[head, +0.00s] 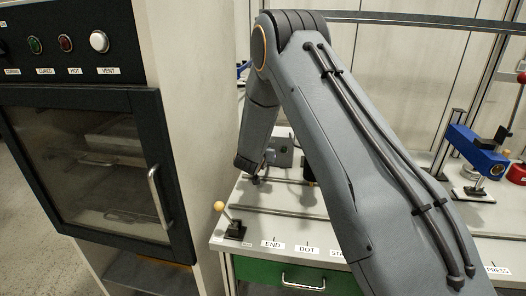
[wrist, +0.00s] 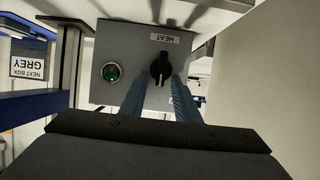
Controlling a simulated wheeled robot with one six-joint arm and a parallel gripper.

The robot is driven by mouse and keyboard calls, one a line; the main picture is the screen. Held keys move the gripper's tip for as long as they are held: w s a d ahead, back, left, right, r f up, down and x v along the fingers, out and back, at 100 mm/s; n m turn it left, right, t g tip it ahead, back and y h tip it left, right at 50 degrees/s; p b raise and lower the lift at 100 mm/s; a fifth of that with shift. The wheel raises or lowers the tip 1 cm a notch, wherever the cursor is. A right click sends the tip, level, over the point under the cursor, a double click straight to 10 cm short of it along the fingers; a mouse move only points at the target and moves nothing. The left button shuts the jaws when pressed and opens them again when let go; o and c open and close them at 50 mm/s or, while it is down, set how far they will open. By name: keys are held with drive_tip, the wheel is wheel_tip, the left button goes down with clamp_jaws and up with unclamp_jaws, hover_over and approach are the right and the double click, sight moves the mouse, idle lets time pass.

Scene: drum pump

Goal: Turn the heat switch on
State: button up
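The heat switch (wrist: 160,68) is a black rotary knob on a grey box (wrist: 130,40), under a HEAT label (wrist: 165,38) that reads upside down in the wrist view. The knob's pale pointer mark runs up and down in the picture. A dark green round lamp (wrist: 112,72) sits left of it. My gripper (wrist: 160,80) has two blue fingers, apart, with one tip at each side of the knob's lower part. Small gaps seem to show beside the knob; contact is unclear. In the head view my arm hides most of this area.
An oven-like cabinet (head: 144,100) stands close on the left. A ball-topped lever (head: 219,207) is at the bench's front left corner. A blue clamp device (head: 475,150) stands at right. A NEXT BOX GREY sign (wrist: 30,66) shows in the wrist view.

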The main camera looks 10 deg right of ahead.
clamp_jaws()
drive_tip(key=shift+d+b, duration=0.1)
drive_tip(key=shift+b, duration=0.4)
drive_tip(key=m+b, duration=0.1)
drive_tip(key=m+y+b, duration=0.1)
drive_tip(key=b, duration=0.1)
drive_tip(key=d+t+b, duration=0.1)
drive_tip(key=shift+s+f+m+y, duration=0.15)
drive_tip(key=shift+f+m+y, duration=0.15)
drive_tip(key=shift+m, duration=0.1)
drive_tip(key=m+y+b, duration=0.1)
drive_tip(key=b, duration=0.2)
drive_tip(key=m+t+b, duration=0.1)
drive_tip(key=m+b, duration=0.1)
drive_tip(key=b, duration=0.1)
drive_tip(key=shift+s+d+y, duration=0.2)
drive_tip(key=shift+d+y, duration=0.1)
drive_tip(key=shift+y, duration=0.1)
drive_tip(key=shift+t, duration=0.3)
unclamp_jaws()
